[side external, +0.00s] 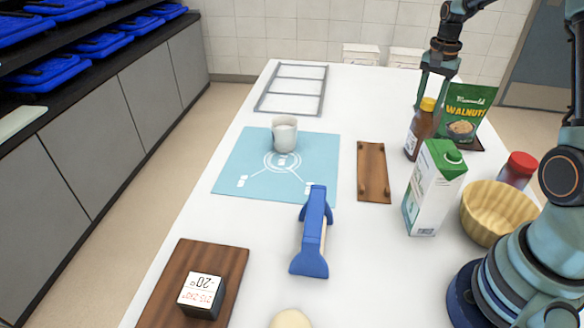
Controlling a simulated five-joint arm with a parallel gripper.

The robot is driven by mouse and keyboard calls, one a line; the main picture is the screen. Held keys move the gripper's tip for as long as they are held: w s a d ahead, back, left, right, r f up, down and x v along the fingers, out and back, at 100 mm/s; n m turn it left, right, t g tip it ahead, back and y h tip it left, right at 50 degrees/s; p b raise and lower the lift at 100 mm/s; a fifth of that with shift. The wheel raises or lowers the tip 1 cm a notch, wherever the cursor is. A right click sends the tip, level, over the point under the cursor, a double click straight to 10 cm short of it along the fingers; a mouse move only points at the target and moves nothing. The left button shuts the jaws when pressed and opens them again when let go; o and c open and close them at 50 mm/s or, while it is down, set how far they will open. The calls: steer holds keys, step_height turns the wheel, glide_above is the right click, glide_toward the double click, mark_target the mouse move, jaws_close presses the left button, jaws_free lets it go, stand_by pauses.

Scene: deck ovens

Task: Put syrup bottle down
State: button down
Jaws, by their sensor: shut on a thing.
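The syrup bottle (418,136) is brown with a pale label and a yellow cap, at the right back of the white table. It is upright with a slight lean in the picture. My gripper (430,98) reaches down from above with its fingers at the cap and is shut on the bottle. The bottle's base is at or very near the table top; I cannot tell whether it touches. The far finger is partly hidden.
Close to the bottle stand a green walnut bag (466,112), a milk carton (432,190), a red-lidded jar (517,170) and a yellow bowl (492,212). A wooden board (373,172) lies to the left. A white cup (284,135) stands on a blue mat (240,160).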

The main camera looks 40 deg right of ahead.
steer(key=shift+r, duration=0.1)
step_height(320, 180, up, 19)
steer(key=w+a+r+n, duration=0.1)
steer(key=w+a+n, duration=0.1)
steer(key=a+n, duration=0.35)
steer(key=w+a+n, duration=0.2)
steer(key=a, duration=0.7)
steer(key=s+a+n, duration=0.3)
steer(key=a+n, duration=0.5)
steer(key=a, duration=0.8)
step_height(320, 180, down, 20)
steer(key=shift+w+d, duration=0.2)
steer(key=shift+w, duration=0.05)
steer(key=shift+c, duration=1.9)
jaws_free()
